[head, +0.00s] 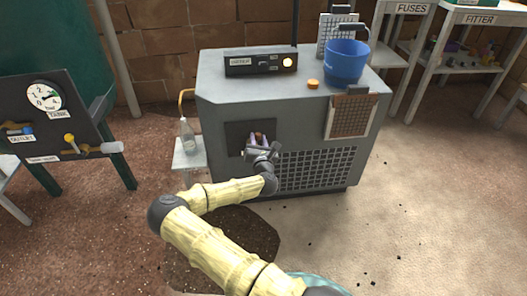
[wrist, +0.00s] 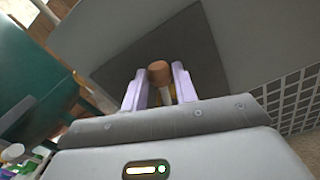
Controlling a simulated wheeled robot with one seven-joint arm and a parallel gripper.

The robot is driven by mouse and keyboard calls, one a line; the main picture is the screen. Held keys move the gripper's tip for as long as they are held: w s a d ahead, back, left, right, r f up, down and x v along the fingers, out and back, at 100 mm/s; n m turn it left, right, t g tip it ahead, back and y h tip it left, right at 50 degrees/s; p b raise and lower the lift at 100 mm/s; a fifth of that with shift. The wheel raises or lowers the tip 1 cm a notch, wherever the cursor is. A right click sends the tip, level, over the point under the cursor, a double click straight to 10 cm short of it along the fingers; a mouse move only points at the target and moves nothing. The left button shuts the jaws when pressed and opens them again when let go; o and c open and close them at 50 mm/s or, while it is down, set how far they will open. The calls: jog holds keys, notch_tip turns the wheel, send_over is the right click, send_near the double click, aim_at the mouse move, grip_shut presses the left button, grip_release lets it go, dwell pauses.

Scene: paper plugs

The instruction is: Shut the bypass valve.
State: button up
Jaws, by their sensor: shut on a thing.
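My gripper (head: 258,139) is at the dark panel on the front of a grey cabinet. In the wrist view its two lavender fingers (wrist: 159,88) stand on either side of a brown-capped handle (wrist: 158,71) with a pale stem, and are shut on it. My gripper hides the handle's base, and no label for it is readable, so I cannot tell whether it is the bypass valve.
The grey cabinet (head: 215,90) carries a black radio-like box (head: 250,65), an orange cap (head: 313,84) and a blue bucket (head: 345,62). A bottle (head: 188,137) stands on a small white stand beside it. Shelves (head: 480,17) stand at right. The floor at front right is mostly clear.

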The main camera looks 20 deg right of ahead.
jog(key=shift+w+a+n, duration=0.1)
jog(key=shift+a+n, duration=0.25)
jog(key=shift+n, duration=0.35)
jog(key=shift+w+a+n+b, duration=0.15)
jog(key=shift+a+n+b, duration=0.45)
jog(key=shift+n, duration=0.6)
jog(key=o, duration=0.8)
jog(key=shift+r, duration=0.15)
jog(key=shift+c, duration=0.2)
